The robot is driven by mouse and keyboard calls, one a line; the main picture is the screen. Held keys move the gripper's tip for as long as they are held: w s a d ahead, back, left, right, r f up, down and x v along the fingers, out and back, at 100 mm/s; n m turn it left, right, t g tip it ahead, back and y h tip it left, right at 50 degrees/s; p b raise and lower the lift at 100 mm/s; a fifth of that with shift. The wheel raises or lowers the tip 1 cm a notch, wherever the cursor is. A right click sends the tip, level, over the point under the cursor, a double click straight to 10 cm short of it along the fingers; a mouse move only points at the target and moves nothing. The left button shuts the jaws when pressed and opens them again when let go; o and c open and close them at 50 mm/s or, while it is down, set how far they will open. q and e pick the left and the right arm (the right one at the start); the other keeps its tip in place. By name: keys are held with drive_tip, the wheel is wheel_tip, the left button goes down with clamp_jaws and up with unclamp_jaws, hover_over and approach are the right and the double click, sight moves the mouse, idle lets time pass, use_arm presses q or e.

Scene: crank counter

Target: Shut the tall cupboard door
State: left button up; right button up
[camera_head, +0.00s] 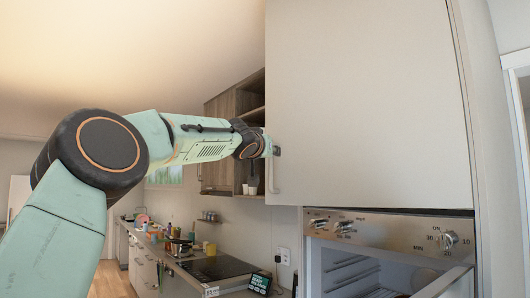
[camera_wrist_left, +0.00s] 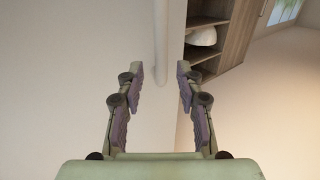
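The tall cupboard door (camera_head: 370,100) is a plain pale panel above the oven in the head view. Its upright bar handle (camera_head: 271,178) is by the left edge. My left gripper (camera_head: 275,151) is at that edge, near the upper part of the handle. In the left wrist view my left gripper (camera_wrist_left: 160,76) is open, fingers apart, with the handle bar (camera_wrist_left: 160,50) running upright between them. No finger visibly touches it. The door appears almost flush with its cabinet; a dark gap shows under its lower right. My right gripper is not in view.
Below the door is an oven (camera_head: 390,235) with its door (camera_head: 445,283) hanging open. To the left is a wooden shelf unit (camera_head: 220,180), a counter with a black hob (camera_head: 215,268), and a small dark display (camera_head: 260,283). Free floor shows at lower left.

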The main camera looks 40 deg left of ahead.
use_arm(q)
drive_tip(key=shift+v, duration=1.3)
drive_tip(key=shift+s, duration=0.1)
